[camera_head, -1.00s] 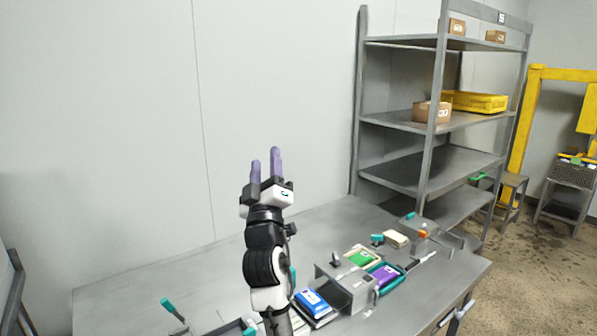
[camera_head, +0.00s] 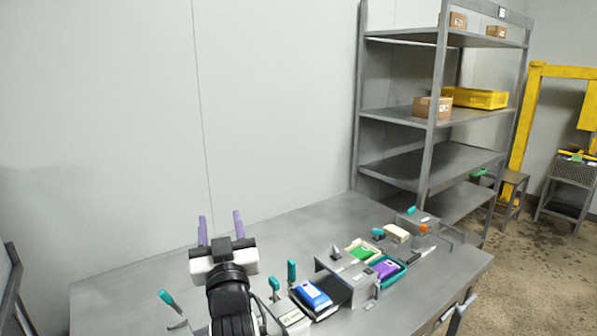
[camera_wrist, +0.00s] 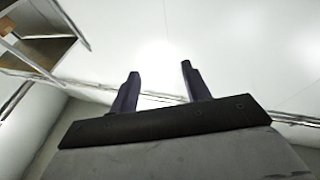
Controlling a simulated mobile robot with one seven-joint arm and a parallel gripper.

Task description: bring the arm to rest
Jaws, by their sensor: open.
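My gripper (camera_head: 220,230) is open and empty, its two purple fingers apart and pointing up and away above the left part of the metal table (camera_head: 150,290). In the wrist view the two dark fingers (camera_wrist: 158,85) stand apart with nothing between them, against the bright ceiling and wall. My black and white arm rises from the bottom edge of the head view and hides part of the table's front.
On the table's right are a blue pack (camera_head: 312,294), a purple pack (camera_head: 385,268), a green pack (camera_head: 362,253) and a grey metal divider (camera_head: 345,285). Teal-handled items stand nearby, one at left (camera_head: 167,297). A metal shelf rack (camera_head: 430,135) stands behind right. The table's back left is clear.

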